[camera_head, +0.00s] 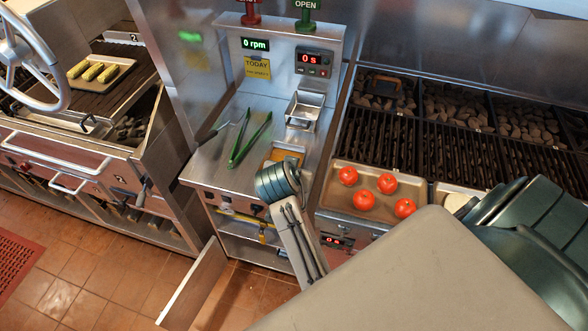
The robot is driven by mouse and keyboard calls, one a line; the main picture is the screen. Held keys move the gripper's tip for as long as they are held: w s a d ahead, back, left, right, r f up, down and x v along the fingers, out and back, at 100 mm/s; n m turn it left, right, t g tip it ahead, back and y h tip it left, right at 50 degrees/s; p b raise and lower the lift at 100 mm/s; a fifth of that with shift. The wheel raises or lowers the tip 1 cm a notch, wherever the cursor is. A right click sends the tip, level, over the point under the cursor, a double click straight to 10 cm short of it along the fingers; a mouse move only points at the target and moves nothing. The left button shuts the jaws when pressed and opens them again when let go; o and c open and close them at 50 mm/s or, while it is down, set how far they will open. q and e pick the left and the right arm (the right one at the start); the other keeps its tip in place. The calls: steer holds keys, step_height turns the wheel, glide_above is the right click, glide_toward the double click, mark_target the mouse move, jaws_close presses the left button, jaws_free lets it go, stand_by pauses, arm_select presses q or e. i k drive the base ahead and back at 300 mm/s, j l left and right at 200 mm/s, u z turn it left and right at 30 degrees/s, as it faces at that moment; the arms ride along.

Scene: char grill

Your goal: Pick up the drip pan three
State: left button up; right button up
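I cannot pick out a drip pan marked three in the head view. A low compartment under the middle counter shows shelves (245,248) with small dark and yellow items, too small to identify. One of my arms, with a green joint and a grey link, crosses in front of its right side and hides part of it. Neither of my grippers can be made out; the large grey and green parts of my body cover the lower right.
Green tongs (249,139) and a small metal bin (304,110) are on the counter (215,160). A tray (340,205) holds several tomatoes before the charcoal grill (385,140). A pale panel (195,285) juts out over the tiled floor (75,280). Another grill (100,100) stands left.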

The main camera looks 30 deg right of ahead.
mark_target(304, 111)
steer(key=i+j+z, duration=0.3)
steer(key=i, duration=0.15)
steer(key=i+j+z, duration=0.3)
steer(key=i, duration=0.2)
steer(key=l, duration=0.1)
